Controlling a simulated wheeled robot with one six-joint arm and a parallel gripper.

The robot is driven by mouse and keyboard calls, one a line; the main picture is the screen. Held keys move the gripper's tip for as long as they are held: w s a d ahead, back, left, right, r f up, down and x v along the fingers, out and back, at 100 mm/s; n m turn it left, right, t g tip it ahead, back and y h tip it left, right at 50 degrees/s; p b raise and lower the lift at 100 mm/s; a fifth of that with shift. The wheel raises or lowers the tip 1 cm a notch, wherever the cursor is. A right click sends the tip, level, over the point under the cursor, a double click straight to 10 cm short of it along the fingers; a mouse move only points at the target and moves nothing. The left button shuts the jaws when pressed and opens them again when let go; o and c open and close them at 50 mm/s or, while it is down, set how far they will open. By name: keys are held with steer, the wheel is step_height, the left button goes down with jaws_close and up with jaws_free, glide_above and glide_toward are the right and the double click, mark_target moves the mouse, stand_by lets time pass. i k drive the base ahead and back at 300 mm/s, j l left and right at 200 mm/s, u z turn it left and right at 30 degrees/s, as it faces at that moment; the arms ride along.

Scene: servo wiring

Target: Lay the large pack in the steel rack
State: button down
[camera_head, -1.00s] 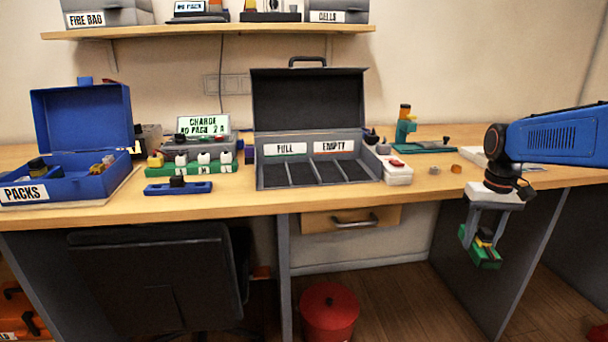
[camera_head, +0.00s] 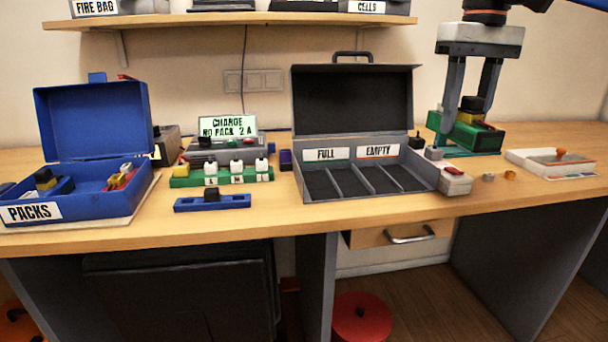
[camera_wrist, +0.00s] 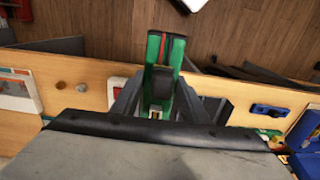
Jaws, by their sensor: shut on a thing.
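A green pack (camera_head: 468,136) with a black and yellow top is held between the fingers of my gripper (camera_head: 470,112). It hangs above the right part of the bench, and its green body also shows in the wrist view (camera_wrist: 154,48). The grey rack (camera_head: 369,193) is an open case with its lid up. It stands left of my gripper, with FULL and EMPTY labels and several dividers. The bays that I see look empty. My gripper is to the right of the rack and higher than its walls.
A white and red box (camera_head: 455,182) stands against the rack's right side. A green charging board (camera_head: 222,177) and a blue holder (camera_head: 212,202) lie to the left, beyond them the open blue PACKS box (camera_head: 97,207). A white tray (camera_head: 548,163) is on the right.

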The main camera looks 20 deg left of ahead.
mark_target(319, 184)
steer(key=i+j, duration=0.1)
steer(key=j, duration=1.3)
steer(key=i, duration=0.05)
